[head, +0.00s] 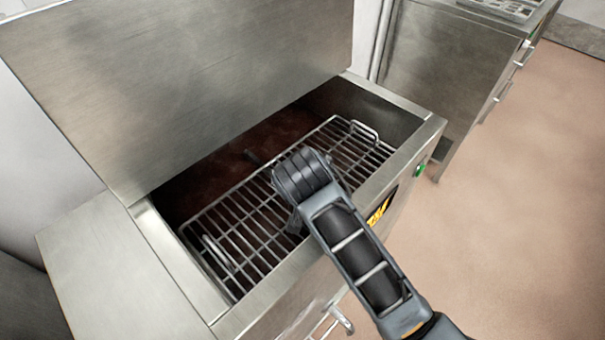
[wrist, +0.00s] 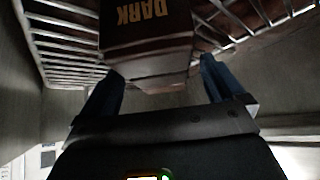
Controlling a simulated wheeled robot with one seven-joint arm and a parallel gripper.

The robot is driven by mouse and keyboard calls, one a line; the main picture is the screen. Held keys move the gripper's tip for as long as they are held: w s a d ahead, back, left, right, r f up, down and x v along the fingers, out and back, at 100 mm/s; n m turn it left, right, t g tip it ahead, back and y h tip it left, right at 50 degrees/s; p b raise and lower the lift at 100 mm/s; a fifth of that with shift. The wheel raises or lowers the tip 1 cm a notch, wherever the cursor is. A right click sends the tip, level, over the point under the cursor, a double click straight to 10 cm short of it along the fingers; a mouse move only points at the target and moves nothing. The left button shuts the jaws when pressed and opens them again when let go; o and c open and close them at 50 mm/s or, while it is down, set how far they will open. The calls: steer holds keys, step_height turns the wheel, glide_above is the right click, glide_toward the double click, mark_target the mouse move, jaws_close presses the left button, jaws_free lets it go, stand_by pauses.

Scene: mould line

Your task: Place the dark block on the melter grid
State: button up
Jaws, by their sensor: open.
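The melter grid (head: 243,222) is a wire rack with raised end handles, set in the open melter (head: 155,240). Its bars also show along the top of the wrist view (wrist: 65,48). The dark block (wrist: 147,45), brown with "DARK" in yellow letters, is beside these bars in the wrist view; whether it rests on them is hard to tell. My gripper (wrist: 161,68) is open, with its two blue fingers apart at the near end of the block. In the head view my arm reaches over the grid and hides the block and fingers.
The melter's large steel lid (head: 190,75) stands raised behind the opening. Dark brown contents (head: 265,140) show behind the grid. A steel cabinet (head: 450,60) stands at the upper right, with clear floor (head: 530,190) in front.

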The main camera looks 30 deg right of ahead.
steer(key=v, duration=0.9)
steer(key=shift+c, duration=0.3)
stand_by(0.9)
